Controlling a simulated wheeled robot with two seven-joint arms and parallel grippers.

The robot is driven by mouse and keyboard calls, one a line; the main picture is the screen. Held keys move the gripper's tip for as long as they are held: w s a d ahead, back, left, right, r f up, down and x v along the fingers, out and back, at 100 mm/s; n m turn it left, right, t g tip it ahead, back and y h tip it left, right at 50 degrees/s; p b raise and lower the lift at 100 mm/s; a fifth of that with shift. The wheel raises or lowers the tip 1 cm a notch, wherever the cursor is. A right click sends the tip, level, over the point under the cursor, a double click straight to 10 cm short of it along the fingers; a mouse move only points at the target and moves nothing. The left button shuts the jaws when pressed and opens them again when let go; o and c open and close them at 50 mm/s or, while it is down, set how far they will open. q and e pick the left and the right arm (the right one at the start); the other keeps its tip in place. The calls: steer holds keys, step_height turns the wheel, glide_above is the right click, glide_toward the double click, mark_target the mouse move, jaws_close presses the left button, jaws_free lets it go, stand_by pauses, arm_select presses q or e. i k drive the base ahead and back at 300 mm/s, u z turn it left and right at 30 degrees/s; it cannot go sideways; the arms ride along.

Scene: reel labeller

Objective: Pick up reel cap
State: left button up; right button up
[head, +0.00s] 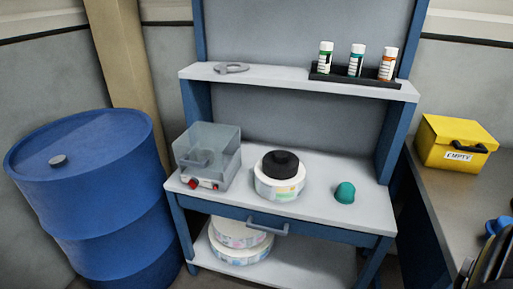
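A black round cap with a raised knob (280,160), which looks like the reel cap, sits on top of a white reel (279,188) with coloured labels. The reel lies flat on the workbench top (310,206), near its middle. Part of a dark gripper or arm, apparently my right one (487,266), shows at the lower right edge, well away from the cap. Its fingers cannot be made out clearly. My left gripper is not in view.
A clear box machine (207,150) with red buttons stands left of the reel; a teal dome (345,192) sits right of it. Several bottles stand in a black rack (334,77) on the upper shelf. A blue drum (90,170) and yellow box (456,143) flank the bench.

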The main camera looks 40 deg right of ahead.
mark_target(278, 165)
steer(key=z, duration=0.6)
steer(key=i, duration=1.05)
steer(key=z, duration=1)
